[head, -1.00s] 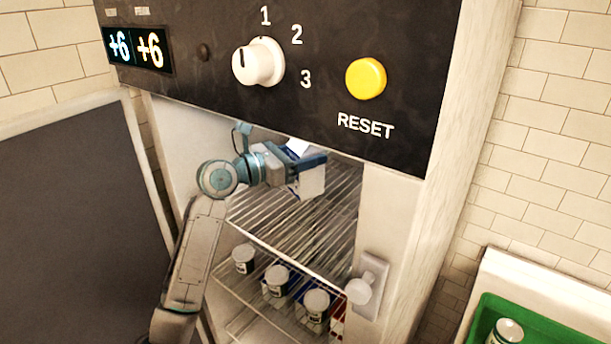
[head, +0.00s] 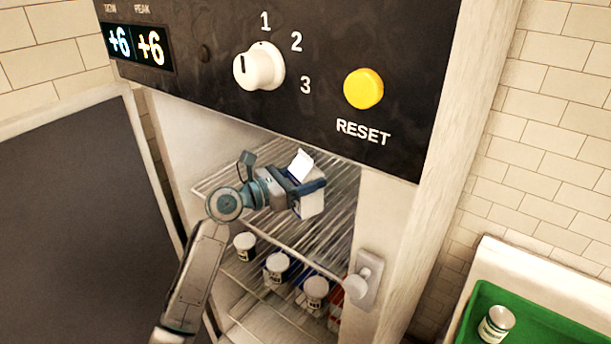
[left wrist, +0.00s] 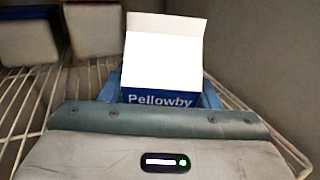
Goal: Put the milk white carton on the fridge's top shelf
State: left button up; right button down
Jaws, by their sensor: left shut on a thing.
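The carton (head: 311,206) has a white gabled top and a blue band; in the left wrist view the same carton (left wrist: 163,60) reads "Pellowby". My left gripper (head: 305,188) is shut on it, with a blue finger on each side. It is held in the open fridge (head: 395,240) at the level of the wire top shelf (head: 335,240). The carton looks roughly upright. I cannot tell whether its base touches the wires. My right gripper is not in view.
Several white-lidded jars (head: 278,262) stand on the shelf below. Two pale boxes (left wrist: 27,40) stand at the upper left in the left wrist view. The fridge door (head: 70,190) is open at left. The control panel (head: 330,60) overhangs the opening. A green crate (head: 540,335) stands at right.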

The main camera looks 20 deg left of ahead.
pick_arm(q)
jog(key=o, duration=1.4)
jog(key=shift+c, duration=0.2)
jog(key=shift+s+a, duration=0.2)
jog(key=shift+a, duration=0.05)
jog(key=b+v, duration=0.3)
jog(key=v, duration=0.6)
jog(key=shift+s+a+f+b, duration=0.1)
jog(key=shift+s+a+b, duration=0.1)
jog(key=shift+b, duration=0.1)
jog(key=shift+v, duration=0.95)
